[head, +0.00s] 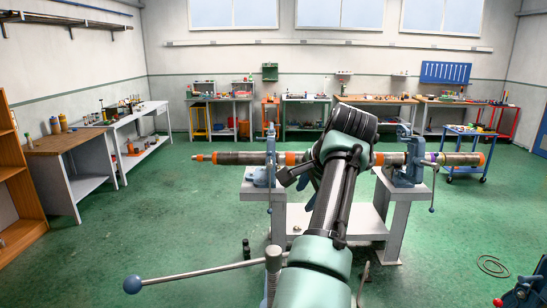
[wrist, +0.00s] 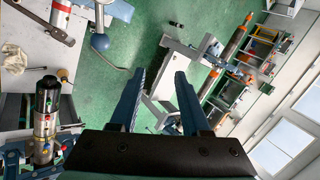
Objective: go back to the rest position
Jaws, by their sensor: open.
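My gripper (wrist: 158,95) shows in the wrist view with its two blue fingers spread apart and nothing between them. In the head view my arm rises from the bottom middle, and its wrist stands in front of a long pipe (head: 236,158); the fingers are mostly hidden there. The pipe lies level through a left vise (head: 263,172) and a right vise (head: 412,165) on grey stands. My arm hides its middle, so I cannot tell from the head view whether the arm touches it. The pipe also shows in the wrist view (wrist: 238,41), beyond the fingers and apart from them.
A blue-knobbed lever (head: 190,275) reaches across the front left. Upright dark and brass pieces (wrist: 45,118) stand at the left of the wrist view. A wooden-topped bench (head: 65,143) is at left, a blue cart (head: 463,150) at right. Green floor is open at left.

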